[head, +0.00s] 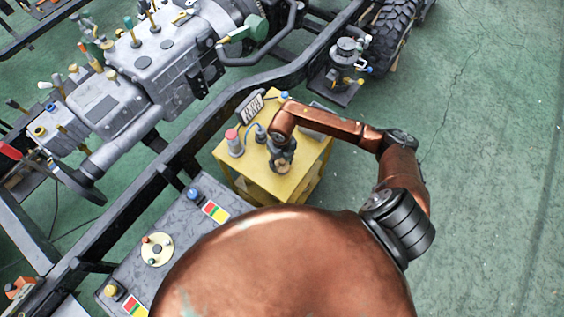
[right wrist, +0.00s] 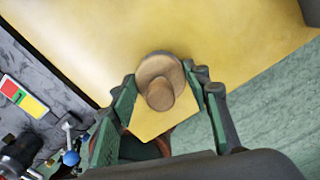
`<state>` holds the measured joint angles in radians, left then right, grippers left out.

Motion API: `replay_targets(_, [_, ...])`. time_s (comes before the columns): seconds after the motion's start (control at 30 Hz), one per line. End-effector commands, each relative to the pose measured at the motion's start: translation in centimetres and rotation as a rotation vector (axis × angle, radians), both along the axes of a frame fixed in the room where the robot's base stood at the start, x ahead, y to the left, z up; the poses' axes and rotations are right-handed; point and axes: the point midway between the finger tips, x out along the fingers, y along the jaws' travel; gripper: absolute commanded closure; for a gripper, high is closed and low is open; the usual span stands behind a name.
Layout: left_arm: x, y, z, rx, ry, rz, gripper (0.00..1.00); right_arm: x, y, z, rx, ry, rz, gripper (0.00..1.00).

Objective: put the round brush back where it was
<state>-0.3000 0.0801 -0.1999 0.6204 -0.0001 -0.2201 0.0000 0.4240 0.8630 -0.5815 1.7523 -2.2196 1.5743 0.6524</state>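The round brush (right wrist: 160,94) shows in the right wrist view as a round wooden disc with a short knob facing the camera. It appears to sit on the yellow cabinet top (right wrist: 225,40), close to a corner. My right gripper (right wrist: 163,80) points down over it with a finger on each side. The fingers are spread, with gaps beside the knob. In the head view my right gripper (head: 282,158) is over the yellow cabinet (head: 246,182), and the brush (head: 283,169) shows small at its fingertips. The bristles are hidden. My left gripper is not in view.
A red-capped cylinder (head: 234,141), a small blue-topped item (head: 260,132) and a sign (head: 251,107) stand on the cabinet left of the gripper. A grey panel (head: 185,224) and the chassis rail (head: 190,135) lie further left. Green floor is free at right.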

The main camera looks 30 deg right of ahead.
Motion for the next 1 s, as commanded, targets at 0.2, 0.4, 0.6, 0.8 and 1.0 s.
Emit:
replay_targets(0.2, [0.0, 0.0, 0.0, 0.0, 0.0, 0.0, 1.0, 0.0, 0.0, 0.0, 0.0, 0.0, 0.0, 0.42])
replay_targets(0.4, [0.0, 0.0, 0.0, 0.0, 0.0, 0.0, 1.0, 0.0, 0.0, 0.0, 0.0, 0.0, 0.0, 0.39])
replay_targets(0.6, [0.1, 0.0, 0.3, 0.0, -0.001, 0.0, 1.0, 0.0, 0.0, 0.6, -0.001, -0.001, 0.0, 0.39])
replay_targets(0.8, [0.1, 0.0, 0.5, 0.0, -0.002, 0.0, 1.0, 0.2, -0.1, 3.9, -0.002, -0.005, 0.001, 0.39])
replay_targets(1.0, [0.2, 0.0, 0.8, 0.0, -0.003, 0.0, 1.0, 0.1, -0.1, 8.2, -0.003, -0.004, 0.0, 0.39])
